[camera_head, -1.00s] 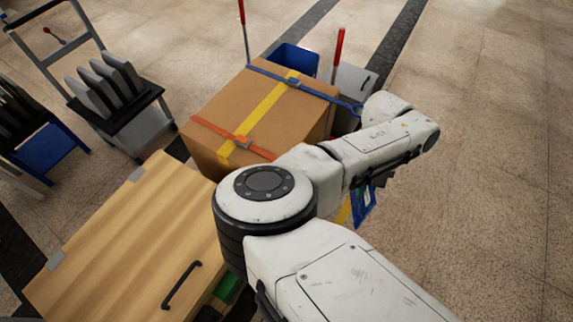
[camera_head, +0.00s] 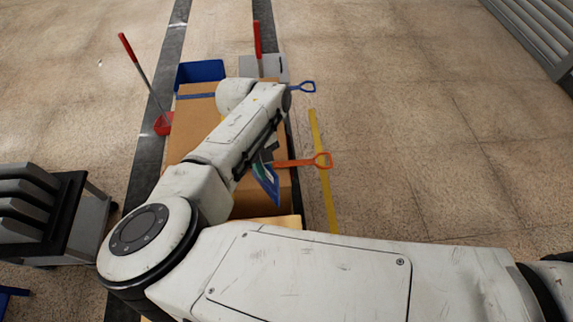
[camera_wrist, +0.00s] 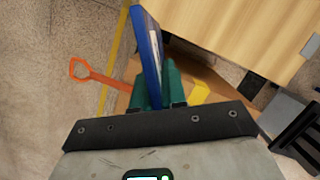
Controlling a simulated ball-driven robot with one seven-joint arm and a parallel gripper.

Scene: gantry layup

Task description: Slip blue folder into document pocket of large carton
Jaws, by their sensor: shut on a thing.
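My gripper (camera_wrist: 158,90), with teal fingers, is shut on the blue folder (camera_wrist: 148,45) in the wrist view. The folder stands up edge-on between the fingers. In the head view the folder (camera_head: 266,183) hangs below my forearm, in front of the right part of the large carton (camera_head: 190,110). I cannot tell whether it touches the carton. My arm hides much of the carton. I cannot make out the document pocket.
A blue bin (camera_head: 200,71) and a grey box stand behind the carton. A red-handled tool (camera_head: 140,75) leans at its left. A cart with grey panels (camera_head: 30,200) stands at left. A light wooden top (camera_wrist: 235,30) is near the gripper. The right floor is open.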

